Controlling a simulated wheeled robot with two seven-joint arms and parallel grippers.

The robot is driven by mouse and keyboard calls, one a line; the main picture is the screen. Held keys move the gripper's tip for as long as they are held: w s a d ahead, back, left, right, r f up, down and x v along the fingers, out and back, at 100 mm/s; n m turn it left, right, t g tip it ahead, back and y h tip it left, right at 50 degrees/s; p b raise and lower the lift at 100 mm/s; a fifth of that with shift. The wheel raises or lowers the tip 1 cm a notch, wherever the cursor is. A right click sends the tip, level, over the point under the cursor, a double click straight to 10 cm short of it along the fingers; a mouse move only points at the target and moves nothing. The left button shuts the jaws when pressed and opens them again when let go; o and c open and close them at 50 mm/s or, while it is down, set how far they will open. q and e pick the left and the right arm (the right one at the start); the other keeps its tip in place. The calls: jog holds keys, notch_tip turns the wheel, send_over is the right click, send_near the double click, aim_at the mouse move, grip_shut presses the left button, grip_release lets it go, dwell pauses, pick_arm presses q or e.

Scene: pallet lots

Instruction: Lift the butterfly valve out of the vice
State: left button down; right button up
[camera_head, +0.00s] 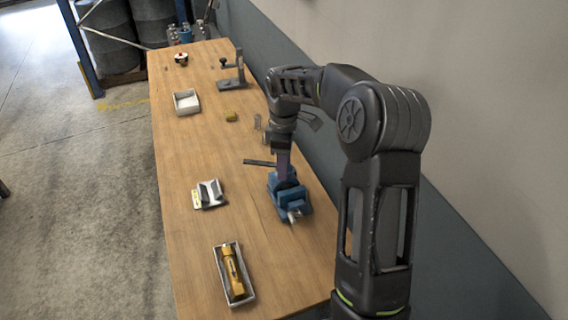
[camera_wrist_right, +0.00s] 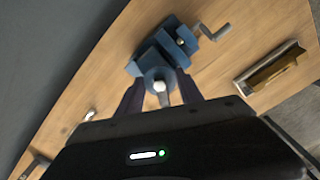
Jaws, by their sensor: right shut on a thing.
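The blue vice (camera_head: 290,203) stands on the wooden table at its right side, below my right gripper (camera_head: 284,166). The vice (camera_wrist_right: 172,45) also shows in the wrist view, with its crank handle to the right. My right gripper points down and is shut on the butterfly valve (camera_wrist_right: 160,86), a grey piece with a pale round end between the dark fingers, at the vice jaws. A dark bar (camera_head: 260,163), perhaps the valve's lever, sticks out left of the fingers. Most of the valve is hidden; I cannot tell whether it still touches the jaws. My left gripper is not in view.
On the table (camera_head: 190,150) are a tray with a brass-coloured tool (camera_head: 233,267), a small tray with grey parts (camera_head: 207,194), a yellow block (camera_head: 231,116), a white box (camera_head: 187,109) and a dark stand (camera_head: 232,83). A wall runs along the right.

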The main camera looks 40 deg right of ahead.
grip_shut()
jog(key=shift+s+r, duration=0.15)
jog(key=shift+r, duration=0.05)
dwell(0.8)
notch_tip(320, 180, up, 10)
jog(key=p, duration=0.8)
dwell(1.1)
